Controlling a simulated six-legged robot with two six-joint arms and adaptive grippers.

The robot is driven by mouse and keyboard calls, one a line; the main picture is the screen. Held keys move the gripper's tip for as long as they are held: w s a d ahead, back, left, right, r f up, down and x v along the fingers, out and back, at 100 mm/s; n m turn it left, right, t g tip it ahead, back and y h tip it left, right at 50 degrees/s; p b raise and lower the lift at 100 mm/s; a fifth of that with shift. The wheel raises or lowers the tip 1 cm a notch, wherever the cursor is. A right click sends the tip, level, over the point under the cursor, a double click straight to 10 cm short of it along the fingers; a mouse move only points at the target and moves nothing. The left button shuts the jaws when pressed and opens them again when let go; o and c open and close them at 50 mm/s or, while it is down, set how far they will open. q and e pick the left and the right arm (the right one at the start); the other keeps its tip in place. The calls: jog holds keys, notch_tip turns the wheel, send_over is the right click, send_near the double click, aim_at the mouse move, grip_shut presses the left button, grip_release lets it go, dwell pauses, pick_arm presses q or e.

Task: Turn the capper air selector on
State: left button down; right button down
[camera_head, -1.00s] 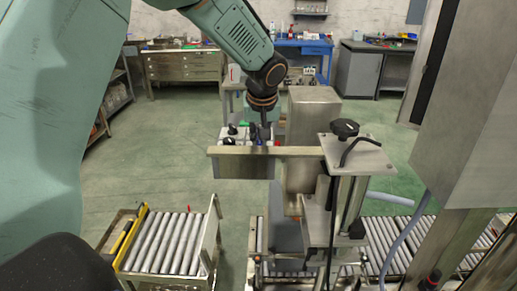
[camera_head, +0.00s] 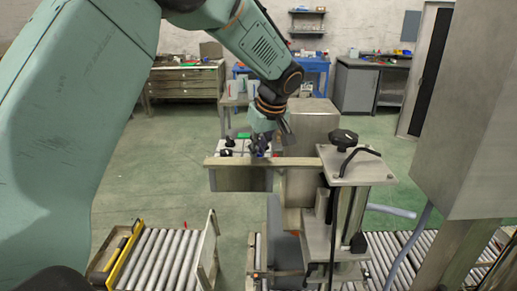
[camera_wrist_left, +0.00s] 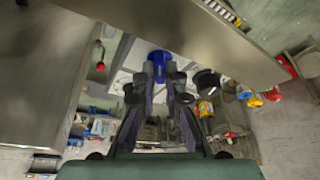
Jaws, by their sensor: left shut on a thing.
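My left gripper (camera_head: 262,143) reaches down behind the flat steel bar, at a white panel (camera_head: 235,142) with black knobs. In the left wrist view my left gripper (camera_wrist_left: 160,75) has its two dark fingers shut on a blue knob (camera_wrist_left: 159,56) on this panel, which I take for the capper air selector. The fingers hide part of the knob, so its exact angle cannot be told. A black knob (camera_wrist_left: 206,80) sits to the right of the fingers. My right gripper is not in view.
The steel bar (camera_head: 235,162) passes close in front of the gripper. A steel clamp plate with a black knob (camera_head: 344,138) stands to its right, a steel column (camera_head: 310,135) behind. Roller conveyors (camera_head: 160,255) lie below. A large steel cabinet (camera_head: 465,110) fills the right.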

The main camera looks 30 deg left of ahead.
pick_arm(q)
jog(key=c, duration=1.4)
grip_release()
jog(key=shift+r, duration=0.1)
jog(key=v, duration=1.1)
jog(key=shift+d+r, duration=0.15)
jog(key=shift+r, duration=0.2)
jog(key=shift+s, duration=0.15)
jog(key=shift+f, duration=0.1)
